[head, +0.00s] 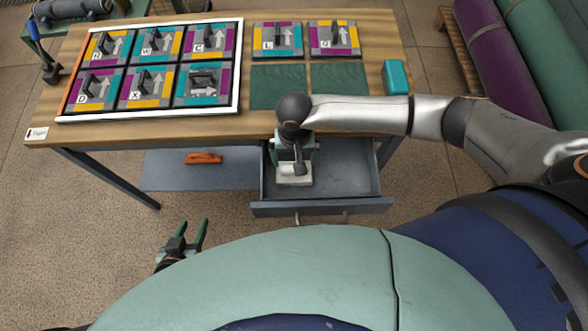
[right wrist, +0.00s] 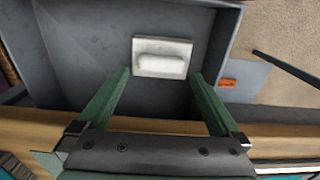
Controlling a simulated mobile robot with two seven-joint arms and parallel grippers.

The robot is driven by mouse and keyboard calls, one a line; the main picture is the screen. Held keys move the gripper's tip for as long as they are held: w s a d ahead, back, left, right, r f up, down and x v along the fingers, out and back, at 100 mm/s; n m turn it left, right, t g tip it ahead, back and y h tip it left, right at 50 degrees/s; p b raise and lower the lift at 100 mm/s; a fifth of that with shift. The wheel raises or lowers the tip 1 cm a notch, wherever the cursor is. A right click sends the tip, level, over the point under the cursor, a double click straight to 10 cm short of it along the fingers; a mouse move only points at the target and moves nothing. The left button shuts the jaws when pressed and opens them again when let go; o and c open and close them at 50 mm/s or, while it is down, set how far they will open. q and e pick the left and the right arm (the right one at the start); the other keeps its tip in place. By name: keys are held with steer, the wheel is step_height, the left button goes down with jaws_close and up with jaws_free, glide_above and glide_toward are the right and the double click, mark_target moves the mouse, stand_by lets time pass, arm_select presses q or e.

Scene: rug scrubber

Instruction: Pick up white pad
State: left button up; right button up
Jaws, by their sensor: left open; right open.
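The white pad (head: 294,181) lies in the open drawer under the table's front edge, a flat block with a raised grip. In the right wrist view the pad (right wrist: 150,68) sits just beyond my fingertips, near the middle of the gap between them. My right gripper (right wrist: 160,73) is open and empty and points down into the drawer. In the head view this gripper (head: 292,163) partly hides the pad. I cannot tell the exact height of the fingertips above the pad. My left gripper (head: 193,226) is open and empty, low at the left, away from the table.
An orange-red object (head: 203,158) lies on a grey lower shelf (head: 165,178) to the left. The wooden table (head: 235,125) carries a framed set of lettered tiles and a teal block (head: 396,77).

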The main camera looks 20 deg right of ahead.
step_height(320, 180, down, 4)
steer(key=shift+a+f, duration=0.1)
steer(key=c, duration=1.1)
